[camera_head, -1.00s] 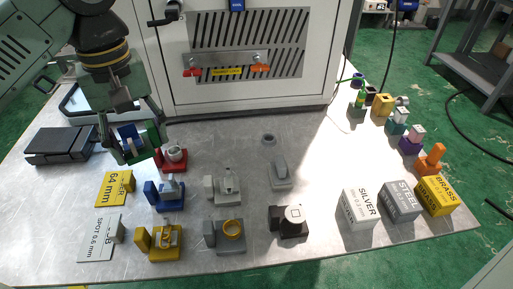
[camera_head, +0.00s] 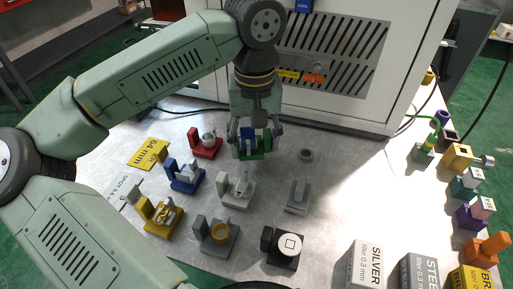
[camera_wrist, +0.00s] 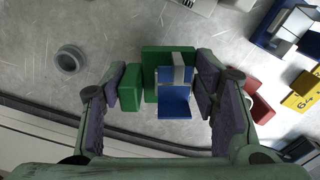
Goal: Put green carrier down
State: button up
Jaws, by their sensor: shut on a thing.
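My gripper (camera_head: 252,143) is shut on the green carrier (camera_head: 266,141), near the back of the metal table in front of the machine. A blue piece (camera_head: 247,137) sits in the carrier. In the wrist view the green carrier (camera_wrist: 131,88) lies between the two fingers of my gripper (camera_wrist: 160,82), with the blue piece (camera_wrist: 174,103) and a grey strip on it. The carrier looks upright and low over the table. I cannot tell whether its base touches the table.
The red carrier (camera_head: 206,146) stands to the left, a small grey ring (camera_head: 306,155) to the right. Blue (camera_head: 186,177), light grey (camera_head: 236,190) and yellow (camera_head: 161,216) carriers stand nearer. The machine (camera_head: 330,60) stands close behind. Bare table surrounds the green carrier.

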aim_at(255, 143)
jog(key=shift+f, duration=1.7)
jog(key=o, duration=1.4)
jog(key=shift+r, duration=0.1)
jog(key=shift+c, duration=0.2)
notch_tip(255, 143, up, 12)
jog(key=shift+r, duration=0.2)
